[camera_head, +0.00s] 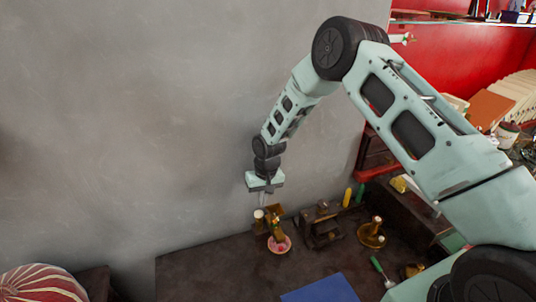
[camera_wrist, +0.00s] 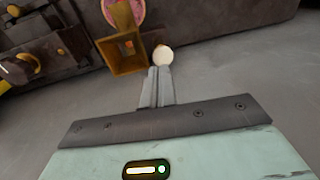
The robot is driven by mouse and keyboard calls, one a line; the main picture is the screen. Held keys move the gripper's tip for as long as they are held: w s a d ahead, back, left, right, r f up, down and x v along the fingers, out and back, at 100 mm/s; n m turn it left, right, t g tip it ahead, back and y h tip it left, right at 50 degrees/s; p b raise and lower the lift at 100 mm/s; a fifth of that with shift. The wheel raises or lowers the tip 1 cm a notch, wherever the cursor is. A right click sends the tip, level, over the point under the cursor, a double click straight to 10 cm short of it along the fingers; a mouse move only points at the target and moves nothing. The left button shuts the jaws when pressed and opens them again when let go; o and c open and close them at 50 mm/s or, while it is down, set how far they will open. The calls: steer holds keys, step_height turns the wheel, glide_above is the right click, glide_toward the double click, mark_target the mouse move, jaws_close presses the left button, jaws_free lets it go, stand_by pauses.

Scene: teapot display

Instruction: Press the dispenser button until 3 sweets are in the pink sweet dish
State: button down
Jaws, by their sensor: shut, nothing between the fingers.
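The pink sweet dish (camera_head: 287,249) stands on the dark table in front of the dispenser (camera_head: 275,214), a brown-gold body with a square open hopper. In the wrist view the hopper (camera_wrist: 114,63) shows from above, and the dish (camera_wrist: 136,19) is cut by the top edge. Small bits show in the dish, too small to count. A pale round button (camera_wrist: 163,56) stands beside the hopper; it also shows in the head view (camera_head: 259,214). My gripper (camera_head: 262,203) is shut and empty, pointing down above the button. In the wrist view its fingertips (camera_wrist: 160,69) lie just short of the button; contact cannot be told.
A dark wooden device (camera_head: 321,226) stands right of the dispenser, with a brass stand (camera_head: 371,234) beyond it. A blue sheet (camera_head: 320,290) lies at the table's front. A grey wall (camera_head: 150,120) rises behind. The table left of the dispenser is clear.

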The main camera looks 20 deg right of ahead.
step_height(320, 180, up, 18)
steer(key=d+b, duration=0.1)
steer(key=b, duration=0.3)
steer(key=shift+d+r, duration=0.15)
steer(key=shift+d, duration=0.25)
steer(key=shift+s, duration=0.1)
stand_by(0.4)
